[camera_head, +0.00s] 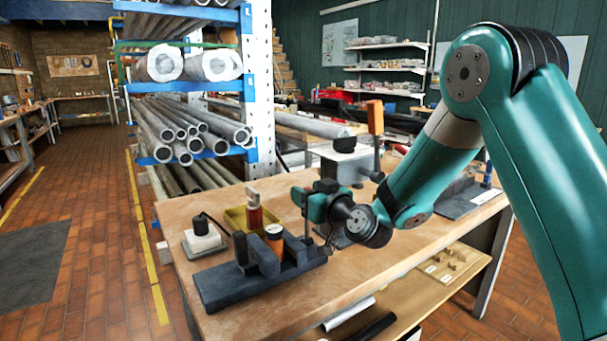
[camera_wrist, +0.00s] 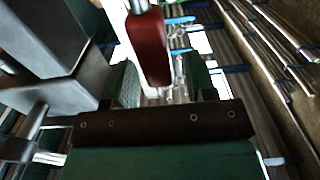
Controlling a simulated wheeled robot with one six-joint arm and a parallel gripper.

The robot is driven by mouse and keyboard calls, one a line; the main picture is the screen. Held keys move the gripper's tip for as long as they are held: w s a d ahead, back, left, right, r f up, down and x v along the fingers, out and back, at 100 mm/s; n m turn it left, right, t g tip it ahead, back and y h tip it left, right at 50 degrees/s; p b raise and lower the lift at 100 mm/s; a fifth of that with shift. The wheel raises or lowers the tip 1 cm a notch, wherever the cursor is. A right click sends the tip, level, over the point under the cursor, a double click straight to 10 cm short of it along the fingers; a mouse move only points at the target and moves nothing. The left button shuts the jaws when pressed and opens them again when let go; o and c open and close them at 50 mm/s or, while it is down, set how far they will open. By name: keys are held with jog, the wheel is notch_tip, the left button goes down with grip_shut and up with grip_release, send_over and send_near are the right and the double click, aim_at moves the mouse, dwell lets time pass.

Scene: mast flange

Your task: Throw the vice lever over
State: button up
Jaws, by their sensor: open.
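My gripper points left and is open. In the wrist view a dark red grip (camera_wrist: 152,48) with a metal end shows between the spread fingers of my gripper (camera_wrist: 165,85), apart from both. A red piece with a pale top (camera_head: 254,213) also stands behind the vice.
A yellow tray (camera_head: 236,218) and a white block with a black knob (camera_head: 203,238) stand left of my gripper. A grey box (camera_head: 342,164) and an upright orange-handled lever (camera_head: 375,118) stand behind it.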

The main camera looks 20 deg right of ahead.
jog(key=shift+p+x, duration=0.35)
jog(key=shift+x, duration=0.95)
grip_shut()
jog(key=shift+d+f+b, duration=0.15)
jog(key=shift+b, duration=0.4)
